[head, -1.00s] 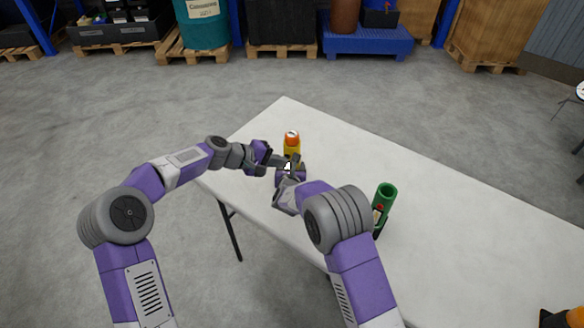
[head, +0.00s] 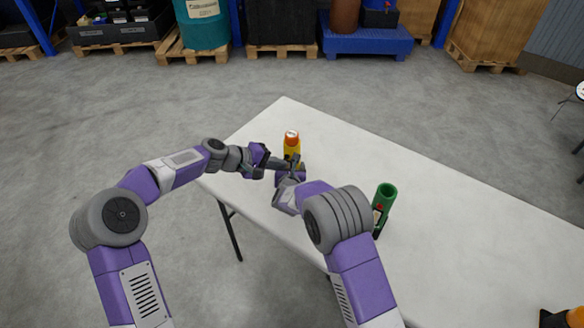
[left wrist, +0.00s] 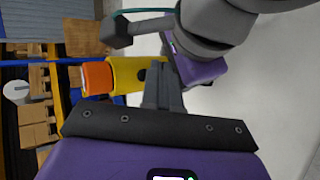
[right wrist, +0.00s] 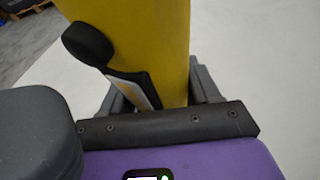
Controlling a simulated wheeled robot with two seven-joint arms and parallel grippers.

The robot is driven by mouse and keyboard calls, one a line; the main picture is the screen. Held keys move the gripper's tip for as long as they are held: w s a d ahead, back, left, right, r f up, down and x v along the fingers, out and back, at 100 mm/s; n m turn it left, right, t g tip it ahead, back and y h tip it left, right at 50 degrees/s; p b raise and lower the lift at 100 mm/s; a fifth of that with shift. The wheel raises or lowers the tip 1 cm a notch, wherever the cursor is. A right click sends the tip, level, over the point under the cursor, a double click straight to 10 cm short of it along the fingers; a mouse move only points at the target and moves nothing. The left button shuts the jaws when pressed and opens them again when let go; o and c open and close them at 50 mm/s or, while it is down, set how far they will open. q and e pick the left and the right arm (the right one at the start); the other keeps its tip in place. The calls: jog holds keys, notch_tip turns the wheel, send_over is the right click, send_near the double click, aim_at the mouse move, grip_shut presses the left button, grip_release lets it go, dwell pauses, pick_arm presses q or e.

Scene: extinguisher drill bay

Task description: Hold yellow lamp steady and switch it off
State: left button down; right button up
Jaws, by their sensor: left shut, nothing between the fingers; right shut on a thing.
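The yellow lamp (head: 292,146) with an orange top stands upright on the white table (head: 400,170). In the left wrist view the lamp (left wrist: 124,75) lies sideways in the picture, with a dark spot on its body near my left fingers. My right gripper (right wrist: 160,95) is shut around the lamp's yellow body (right wrist: 155,35); a black knob and a dark strip show on that body. My left gripper (head: 284,162) is shut and empty, its fingertips right beside the lamp on the near side. I cannot tell if they touch it. My right gripper and forearm partly hide the lamp's lower part.
A green open-topped cylinder (head: 384,205) stands on the table to the right of my right arm. A black and orange object (head: 565,317) is at the lower right corner. The table's right half is mostly clear. Pallets with drums and crates stand far behind.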

pick_arm(q)
jog(key=s+a, duration=0.2)
jog(key=s, duration=0.1)
jog(key=s+a, duration=0.1)
jog(key=shift+s, duration=0.4)
pick_arm(e)
jog(key=o, duration=1.6)
jog(key=shift+c, duration=0.2)
